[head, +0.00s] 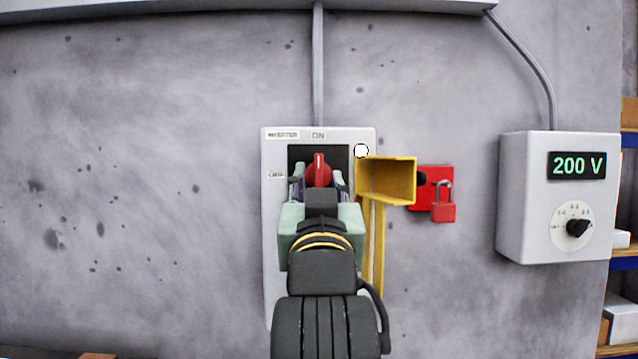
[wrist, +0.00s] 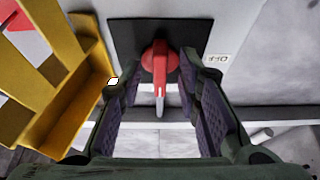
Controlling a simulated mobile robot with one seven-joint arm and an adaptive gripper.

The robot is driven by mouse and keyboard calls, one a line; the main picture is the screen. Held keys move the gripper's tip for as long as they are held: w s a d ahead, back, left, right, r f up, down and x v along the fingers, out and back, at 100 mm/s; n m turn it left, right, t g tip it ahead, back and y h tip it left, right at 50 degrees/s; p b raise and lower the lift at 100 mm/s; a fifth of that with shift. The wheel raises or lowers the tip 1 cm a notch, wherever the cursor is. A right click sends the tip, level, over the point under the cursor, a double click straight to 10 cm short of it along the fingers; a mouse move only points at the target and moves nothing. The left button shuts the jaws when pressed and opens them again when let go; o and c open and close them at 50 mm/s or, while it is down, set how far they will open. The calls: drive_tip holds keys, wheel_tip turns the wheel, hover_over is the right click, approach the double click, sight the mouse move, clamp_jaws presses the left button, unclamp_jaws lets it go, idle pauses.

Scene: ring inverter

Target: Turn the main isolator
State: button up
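The main isolator is a red rotary knob (head: 319,171) on a black square plate (head: 341,157), mounted on a light grey inverter box (head: 272,235). Its handle points up toward the ON label (head: 318,135); another label, apparently OFF, is at the left. My gripper (head: 320,181) is in front of the knob, with a finger on each side. In the wrist view, which is upside down relative to the head view, the open gripper (wrist: 161,68) straddles the red knob (wrist: 160,62). Gaps show between both fingers and the handle. My gripper hides the box's lower middle.
A yellow cover (head: 392,180) stands swung open just right of the knob, close to my gripper. A small white round spot (head: 361,151) is above it. A red padlock (head: 443,212) hangs farther right. A meter box (head: 520,200) reads 200 V. The wall at left is clear.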

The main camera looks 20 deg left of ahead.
drive_tip(key=shift+c, duration=0.6)
clamp_jaws()
